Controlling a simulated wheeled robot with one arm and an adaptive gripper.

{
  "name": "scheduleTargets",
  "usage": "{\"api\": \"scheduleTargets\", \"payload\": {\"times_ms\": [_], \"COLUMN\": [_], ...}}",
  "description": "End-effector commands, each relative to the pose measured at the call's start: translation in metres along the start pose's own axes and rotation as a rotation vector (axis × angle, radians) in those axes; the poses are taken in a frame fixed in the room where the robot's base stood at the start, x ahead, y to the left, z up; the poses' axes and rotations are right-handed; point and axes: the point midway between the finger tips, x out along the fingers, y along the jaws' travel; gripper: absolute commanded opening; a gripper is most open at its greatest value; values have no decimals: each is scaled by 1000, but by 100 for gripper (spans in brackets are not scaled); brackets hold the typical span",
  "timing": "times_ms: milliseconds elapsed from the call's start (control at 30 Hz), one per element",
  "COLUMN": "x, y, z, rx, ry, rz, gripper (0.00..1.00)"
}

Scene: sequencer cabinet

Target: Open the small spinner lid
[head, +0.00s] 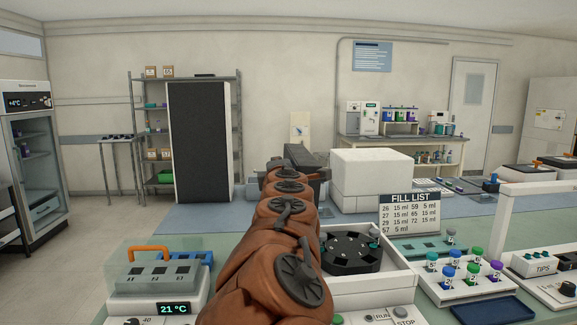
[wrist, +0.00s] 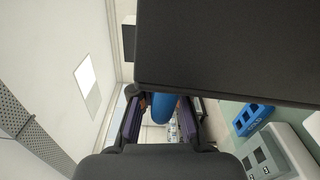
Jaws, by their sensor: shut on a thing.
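My gripper (wrist: 160,122) shows in the wrist view with its two purple-padded fingers on either side of a rounded blue piece (wrist: 160,107). It is shut on this piece. A large dark panel (wrist: 230,50) covers the upper right of that view, very close; I cannot tell what it belongs to. In the head view my arm reaches forward from the bottom middle, and its links hide the fingertips and the blue piece. An open white housing with a black round rotor (head: 352,254) stands just right of the arm. I cannot identify the small spinner lid with certainty.
A fill list card (head: 409,213) stands behind the rotor, with a white box (head: 370,177) beyond. Capped tubes in a rack (head: 465,289) stand to the right. A block with a clear cover and orange handle (head: 150,252) is close on the left. A tall black panel (head: 199,142) stands farther back.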

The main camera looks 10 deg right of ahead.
Motion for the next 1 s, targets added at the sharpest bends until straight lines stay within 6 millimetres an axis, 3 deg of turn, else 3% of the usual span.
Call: {"api": "scheduleTargets", "payload": {"times_ms": [467,500,700,1000], "x": [0,0,0,0], "y": [1,1,0,0], "z": [-5,-5,-4,-4], "rx": [-11,-11,-11,-11], "ry": [4,4,3,1], "rz": [2,2,1,0], "gripper": [0,18,39,39]}}
